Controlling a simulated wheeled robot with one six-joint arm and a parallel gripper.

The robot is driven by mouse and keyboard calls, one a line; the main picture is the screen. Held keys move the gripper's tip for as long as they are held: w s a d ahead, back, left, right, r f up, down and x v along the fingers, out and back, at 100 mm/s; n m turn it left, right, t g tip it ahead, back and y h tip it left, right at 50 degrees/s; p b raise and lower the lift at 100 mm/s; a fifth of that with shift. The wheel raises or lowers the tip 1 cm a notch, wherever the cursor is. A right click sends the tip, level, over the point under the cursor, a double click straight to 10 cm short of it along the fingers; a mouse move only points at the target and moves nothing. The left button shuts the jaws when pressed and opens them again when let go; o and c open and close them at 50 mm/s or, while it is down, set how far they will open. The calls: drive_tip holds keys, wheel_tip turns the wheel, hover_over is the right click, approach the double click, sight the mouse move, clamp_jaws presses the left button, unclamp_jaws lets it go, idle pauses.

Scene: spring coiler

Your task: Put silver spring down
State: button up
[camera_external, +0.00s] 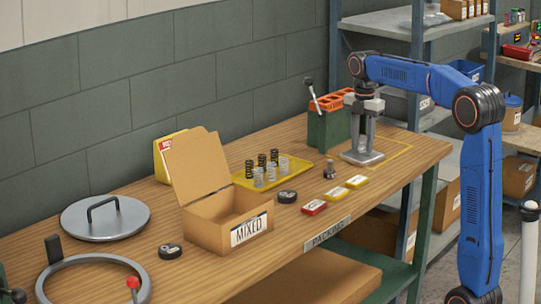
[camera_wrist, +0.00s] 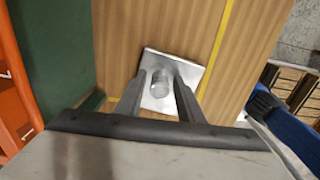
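My gripper (camera_external: 363,138) points straight down over a square silver plate (camera_external: 352,157) at the table's right end. In the wrist view, its two dark fingers stand apart on either side of a short grey cylinder on the plate (camera_wrist: 149,102). This cylinder (camera_wrist: 160,84) may be the silver spring; its coils cannot be made out. A gap seems to show between it and each finger. In the external view the fingers hide it. Other silver springs (camera_external: 271,173) stand beside black springs (camera_external: 262,160) on a yellow tray (camera_external: 301,168).
A green block with an orange top and lever (camera_external: 328,128) stands close left of my gripper. Yellow tape (camera_external: 405,160) borders the plate area.

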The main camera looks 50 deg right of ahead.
sight(363, 137)
idle(0.3)
wheel_tip(363, 137, up, 12)
drive_tip(key=shift+r, duration=0.15)
idle(0.4)
idle(0.5)
